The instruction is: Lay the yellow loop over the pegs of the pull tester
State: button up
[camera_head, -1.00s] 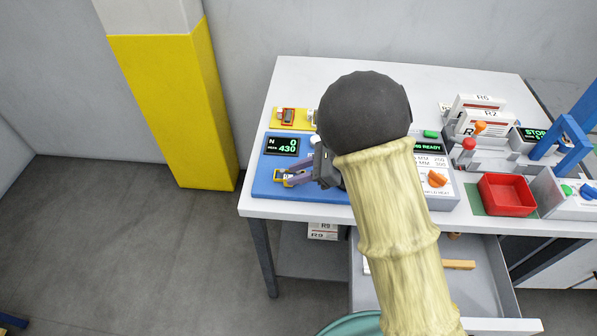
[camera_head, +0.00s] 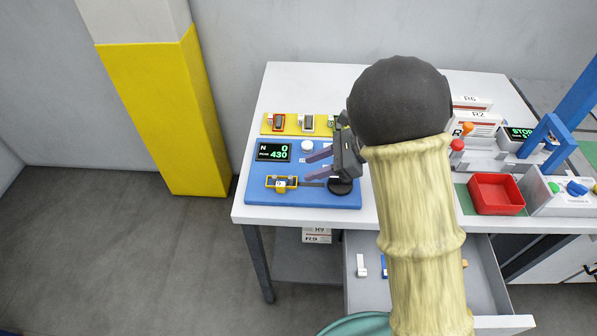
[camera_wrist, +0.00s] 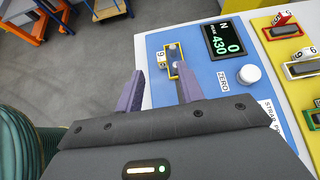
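The yellow loop (camera_head: 282,183) lies on the left part of the blue pull tester (camera_head: 322,198), with a small white numbered tag. In the wrist view the yellow loop (camera_wrist: 182,71) appears to surround two small grey pegs (camera_wrist: 173,46); whether it is fully down on them is too small to tell. The tester's display (camera_head: 273,151) reads N 0 and peak 430. My gripper (camera_head: 308,165) is open and empty above the tester, right of the loop in the head view and apart from it. The wrist view shows its two purple fingers (camera_wrist: 160,90) spread.
A yellow rack (camera_head: 292,124) with several other loops stands behind the tester. A white round knob marked zero (camera_wrist: 249,74) is beside the display. A red tray (camera_head: 496,193) sits at the right. The grey drawer (camera_head: 352,283) below the table is open.

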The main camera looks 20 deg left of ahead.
jog(key=v, duration=0.5)
dwell(0.7)
